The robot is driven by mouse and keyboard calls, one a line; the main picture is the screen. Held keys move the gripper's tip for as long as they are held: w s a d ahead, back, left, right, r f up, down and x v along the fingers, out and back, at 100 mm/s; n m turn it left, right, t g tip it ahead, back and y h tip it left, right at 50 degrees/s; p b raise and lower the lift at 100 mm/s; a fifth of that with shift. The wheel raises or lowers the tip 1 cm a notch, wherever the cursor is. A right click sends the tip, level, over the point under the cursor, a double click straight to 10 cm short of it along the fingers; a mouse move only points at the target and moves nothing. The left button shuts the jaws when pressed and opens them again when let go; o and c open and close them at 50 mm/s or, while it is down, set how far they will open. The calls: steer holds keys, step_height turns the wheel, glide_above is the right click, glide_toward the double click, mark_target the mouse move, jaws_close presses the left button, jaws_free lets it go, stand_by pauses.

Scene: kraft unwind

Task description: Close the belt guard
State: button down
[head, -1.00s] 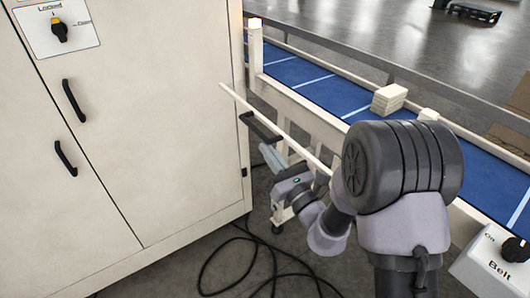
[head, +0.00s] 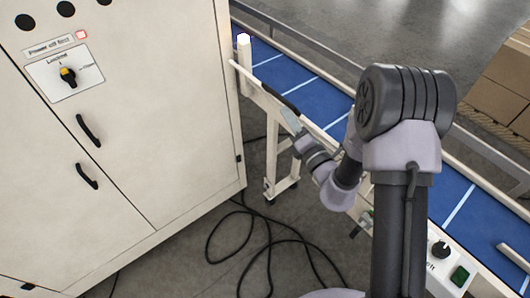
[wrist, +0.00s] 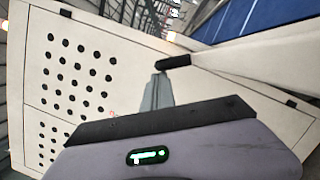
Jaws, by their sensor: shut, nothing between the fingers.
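The belt guard (head: 244,74) is a pale panel seen nearly edge-on in the head view, close along the near side of the blue conveyor. Its dark bar handle (head: 281,99) is on the outer side. In the wrist view the handle (wrist: 176,61) sticks out from the white guard (wrist: 250,62). My gripper (head: 290,118) is shut and empty, with its fingertips at the handle. In the wrist view the shut fingers (wrist: 158,90) end right by the handle's end. I cannot tell whether they touch. My arm hides the guard's right part.
A tall cream cabinet (head: 175,125) with black handles stands at the left. The blue conveyor (head: 322,104) runs behind the guard. A control box (head: 449,270) is at the lower right. Black cables (head: 240,220) lie on the floor. Cardboard boxes (head: 500,88) stand beyond the conveyor.

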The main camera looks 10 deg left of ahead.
steer(key=w+d+r+m+h+p, duration=0.1)
steer(key=w+d+r+m+p, duration=0.3)
steer(key=w+d+p, duration=0.4)
steer(key=shift+w+r+m+p, duration=0.25)
steer(key=shift+w+m+p, duration=0.3)
steer(key=shift+p, duration=0.4)
steer(key=shift+r, duration=0.1)
